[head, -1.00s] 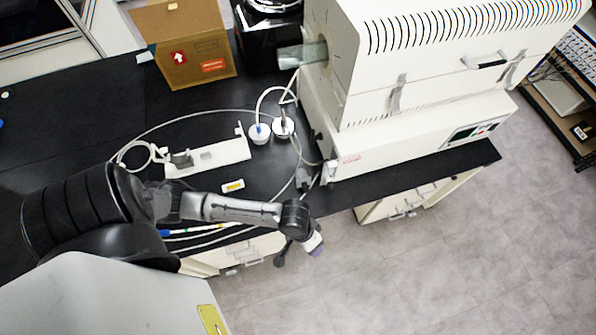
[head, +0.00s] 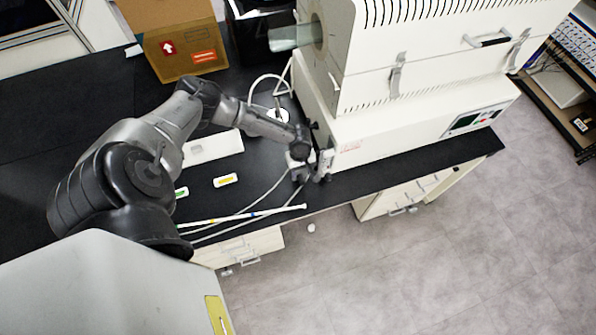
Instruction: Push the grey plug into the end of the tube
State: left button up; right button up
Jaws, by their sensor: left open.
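The clear tube (head: 290,36) sticks out of the left side of the white furnace, its open end toward the left. My left gripper (head: 312,174) is open at the table's front edge, by the lower left corner of the furnace, well below the tube end. A small grey piece (head: 299,172) shows at its fingers; I cannot tell whether it is the plug or part of the gripper. My left arm covers part of the white holder (head: 215,147), where a grey piece stood earlier. My right gripper is not in view.
The furnace (head: 420,110) fills the right of the black bench. A cardboard box (head: 185,50) and a black device (head: 253,38) stand behind. White cables and a long striped rod (head: 245,215) lie near the front edge. A small white object (head: 311,228) shows beyond it.

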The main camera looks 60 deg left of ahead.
aim_at(302, 179)
pick_arm(q)
jog(key=f+b, duration=0.5)
jog(key=f, duration=0.1)
jog(key=shift+d+b, duration=0.35)
jog(key=shift+b, duration=0.05)
jog(key=shift+f, duration=0.15)
jog(key=shift+d+f, duration=0.2)
jog(key=shift+f, duration=0.75)
jog(key=shift+c, duration=0.3)
grip_shut()
jog(key=shift+r, duration=0.15)
notch_tip(302, 179, up, 6)
jog(key=p, duration=0.7)
